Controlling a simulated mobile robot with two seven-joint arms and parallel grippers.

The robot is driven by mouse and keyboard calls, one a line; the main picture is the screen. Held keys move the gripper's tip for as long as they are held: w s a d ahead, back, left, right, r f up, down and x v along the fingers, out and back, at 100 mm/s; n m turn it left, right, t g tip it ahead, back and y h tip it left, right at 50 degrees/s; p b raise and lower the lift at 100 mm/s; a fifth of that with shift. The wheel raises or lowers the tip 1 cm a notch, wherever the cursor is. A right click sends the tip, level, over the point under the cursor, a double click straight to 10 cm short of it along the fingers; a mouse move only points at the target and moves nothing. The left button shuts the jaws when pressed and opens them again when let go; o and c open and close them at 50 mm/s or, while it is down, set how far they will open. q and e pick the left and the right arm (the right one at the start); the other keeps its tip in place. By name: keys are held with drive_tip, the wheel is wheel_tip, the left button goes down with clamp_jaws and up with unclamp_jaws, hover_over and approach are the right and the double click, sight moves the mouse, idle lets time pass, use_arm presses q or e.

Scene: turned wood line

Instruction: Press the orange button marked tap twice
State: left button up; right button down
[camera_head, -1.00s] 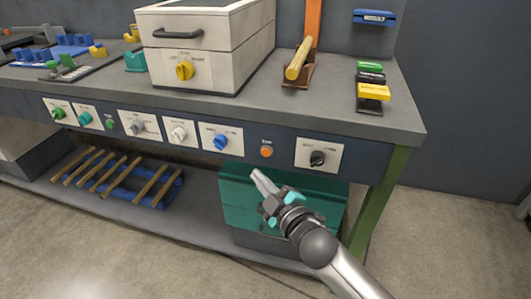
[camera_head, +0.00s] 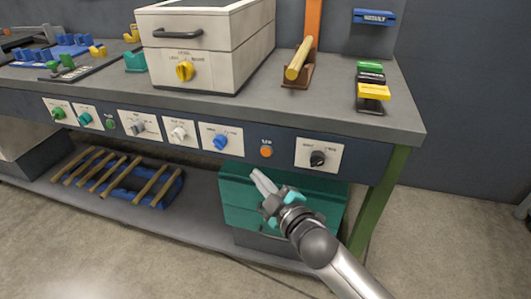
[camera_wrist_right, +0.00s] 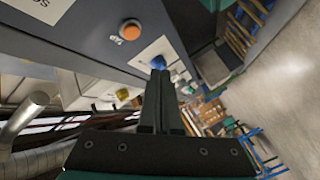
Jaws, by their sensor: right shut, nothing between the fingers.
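The orange button (camera_head: 266,151) is a round knob on the dark front panel of the workbench, between the blue knob and the black knob. In the right wrist view the orange button (camera_wrist_right: 130,31) shows near the top, with a small white label beside it that seems to read TAP. My right gripper (camera_head: 256,173) is shut and empty, just below the button in the head view and apart from it. In the right wrist view its fingers (camera_wrist_right: 160,73) point up past the button's side, near the blue knob. My left gripper is not in view.
A blue knob (camera_head: 220,142) and a black knob (camera_head: 317,158) flank the button on white plates. A teal box (camera_head: 235,208) stands on the lower shelf behind my right gripper. A green bench leg (camera_head: 380,200) is to the right. Floor in front is clear.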

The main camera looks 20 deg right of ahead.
sight(266, 152)
drive_tip(key=shift+a, duration=0.15)
idle(0.4)
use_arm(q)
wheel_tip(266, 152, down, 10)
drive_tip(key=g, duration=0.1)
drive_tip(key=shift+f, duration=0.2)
use_arm(e)
drive_tip(key=shift+s+a+f+m+t, duration=0.1)
drive_tip(key=shift+s+a+m+t, duration=0.35)
drive_tip(key=shift+m+t, duration=0.35)
drive_tip(key=shift+s+a+f+m+t, duration=0.1)
drive_tip(key=shift+s+a+m+t, duration=0.15)
drive_tip(key=shift+s+m+t, duration=0.5)
drive_tip(key=shift+s+a+f+m+t, duration=0.1)
drive_tip(key=shift+s+a+m+t, duration=0.25)
drive_tip(key=shift+m+t, duration=0.45)
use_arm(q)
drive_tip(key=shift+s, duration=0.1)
use_arm(e)
drive_tip(key=shift+w, duration=0.15)
use_arm(q)
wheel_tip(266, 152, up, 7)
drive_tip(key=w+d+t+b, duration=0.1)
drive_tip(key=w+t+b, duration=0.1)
drive_tip(key=b, duration=0.2)
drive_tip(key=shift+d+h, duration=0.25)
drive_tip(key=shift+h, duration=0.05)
use_arm(e)
drive_tip(key=w+d, duration=0.5)
drive_tip(key=w, duration=0.2)
